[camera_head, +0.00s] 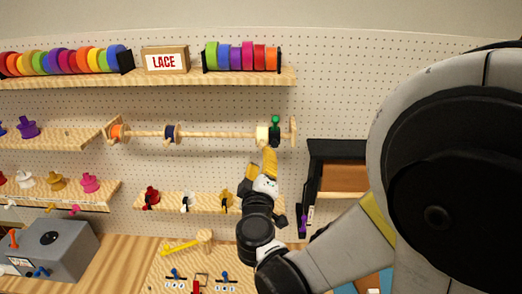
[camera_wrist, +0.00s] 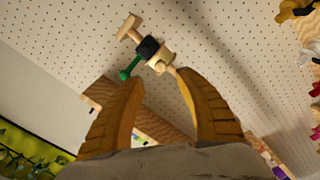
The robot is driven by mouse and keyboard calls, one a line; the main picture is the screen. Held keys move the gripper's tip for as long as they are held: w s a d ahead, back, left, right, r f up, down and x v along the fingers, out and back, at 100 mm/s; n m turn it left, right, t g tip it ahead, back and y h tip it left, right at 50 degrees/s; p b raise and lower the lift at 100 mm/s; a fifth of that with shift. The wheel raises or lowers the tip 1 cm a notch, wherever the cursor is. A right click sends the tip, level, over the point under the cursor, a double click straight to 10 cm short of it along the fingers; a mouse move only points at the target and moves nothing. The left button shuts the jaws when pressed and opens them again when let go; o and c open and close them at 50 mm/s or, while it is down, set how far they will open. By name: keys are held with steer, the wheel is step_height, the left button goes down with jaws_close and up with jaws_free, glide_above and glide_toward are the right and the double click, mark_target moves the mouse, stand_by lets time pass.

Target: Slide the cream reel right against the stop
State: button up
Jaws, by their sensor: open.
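The cream reel (camera_head: 262,133) sits on a horizontal wooden rod (camera_head: 215,134), near its right end. The stop, with a green knob (camera_head: 275,121), is just right of the reel; a gap between them cannot be told. In the wrist view the cream reel (camera_wrist: 160,61) shows beyond my fingertips, with the green knob (camera_wrist: 129,71) beside it. My gripper (camera_head: 269,160) is just below the cream reel in the head view, yellow fingers pointing up. In the wrist view my gripper (camera_wrist: 160,82) is open, with nothing clearly between its fingers.
A navy reel (camera_head: 171,133) and an orange reel (camera_head: 117,132) sit farther left on the rod. A shelf (camera_head: 185,205) with small spools is below. A dark-framed cabinet (camera_head: 340,150) stands to the right. The upper shelf (camera_head: 190,81) holds ribbon rolls and a LACE box (camera_head: 166,61).

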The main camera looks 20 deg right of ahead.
steer(key=v, duration=0.4)
steer(key=shift+s, duration=0.1)
steer(key=s+d+f+m+g+b, duration=0.2)
steer(key=d+f+b, duration=0.1)
steer(key=f+b, duration=0.45)
steer(key=s+d+f+m+g+b, duration=0.1)
steer(key=s+d+f+g+b, duration=0.1)
steer(key=f+b, duration=0.6)
steer(key=s+d+f+m+g+b, duration=0.25)
steer(key=f+b, duration=0.35)
steer(key=f, duration=0.4)
steer(key=s+a+f+m+g+y+b, duration=0.1)
steer(key=s+a+f+g+y+b, duration=0.1)
steer(key=s+f+b, duration=0.3)
steer(key=s+a+f+g+y+b, duration=0.1)
steer(key=s+f+b, duration=0.5)
steer(key=f+b, duration=0.6)
step_height(320, 180, down, 2)
steer(key=a+y, duration=0.1)
steer(key=y, duration=0.1)
steer(key=shift+s+a+m+g+y, duration=0.2)
steer(key=shift+s+m+g+y, duration=0.1)
steer(key=shift+m+g, duration=0.05)
